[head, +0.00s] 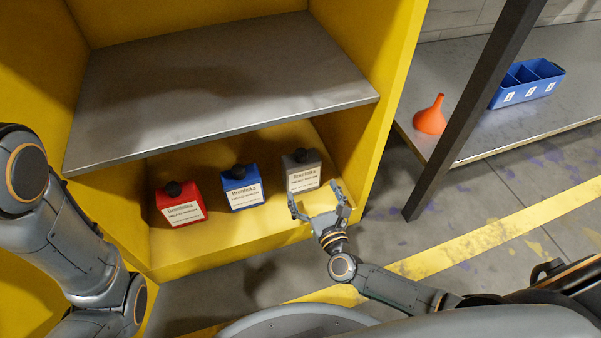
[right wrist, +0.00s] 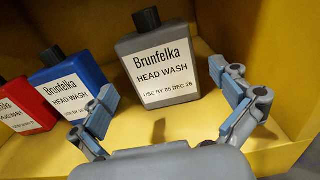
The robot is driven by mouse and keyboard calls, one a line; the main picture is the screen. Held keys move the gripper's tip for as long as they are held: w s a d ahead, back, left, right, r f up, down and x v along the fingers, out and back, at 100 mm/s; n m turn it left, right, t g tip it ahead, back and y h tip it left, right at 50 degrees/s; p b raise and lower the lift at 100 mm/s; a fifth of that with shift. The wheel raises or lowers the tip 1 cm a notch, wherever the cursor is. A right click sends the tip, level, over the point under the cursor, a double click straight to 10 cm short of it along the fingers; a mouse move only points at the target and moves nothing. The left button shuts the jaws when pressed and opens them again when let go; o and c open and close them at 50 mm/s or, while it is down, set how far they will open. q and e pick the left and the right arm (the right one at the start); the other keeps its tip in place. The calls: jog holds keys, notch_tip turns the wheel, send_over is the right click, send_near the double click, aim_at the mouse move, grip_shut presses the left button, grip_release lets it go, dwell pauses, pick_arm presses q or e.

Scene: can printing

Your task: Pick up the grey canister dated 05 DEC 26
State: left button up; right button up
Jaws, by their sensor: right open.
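The grey canister (head: 302,171) stands upright at the right end of the lower yellow shelf, with a black cap. In the right wrist view the grey canister (right wrist: 160,62) has a white label reading Brunfelka, HEAD WASH, USE BY 05 DEC 26. My right gripper (head: 318,192) is open and empty just in front of it. In the right wrist view, the fingers of the right gripper (right wrist: 172,92) are spread to either side of the canister's lower part, apart from it. My left arm shows at the left of the head view, but its gripper is out of view.
A blue canister (head: 240,187) and a red canister (head: 180,204) stand left of the grey one. A grey metal shelf (head: 220,80) overhangs them. The yellow cabinet wall (head: 385,110) is close at right. An orange funnel (head: 431,117) and a blue bin (head: 527,84) sit on a separate bench.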

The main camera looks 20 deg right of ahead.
aim_at(305, 175)
jog(key=w, duration=0.3)
jog(key=shift+a+b, duration=0.1)
jog(key=shift+b, duration=0.2)
jog(key=w+b, duration=0.2)
jog(key=w, duration=0.2)
jog(key=shift+w+a, duration=0.1)
jog(key=shift+a, duration=0.05)
jog(key=shift+w+r+b, duration=0.15)
jog(key=shift+w+b, duration=0.2)
jog(key=shift+w, duration=0.1)
jog(key=shift+r, duration=0.1)
jog(key=c, duration=1.3)
jog(key=shift+c, duration=0.2)
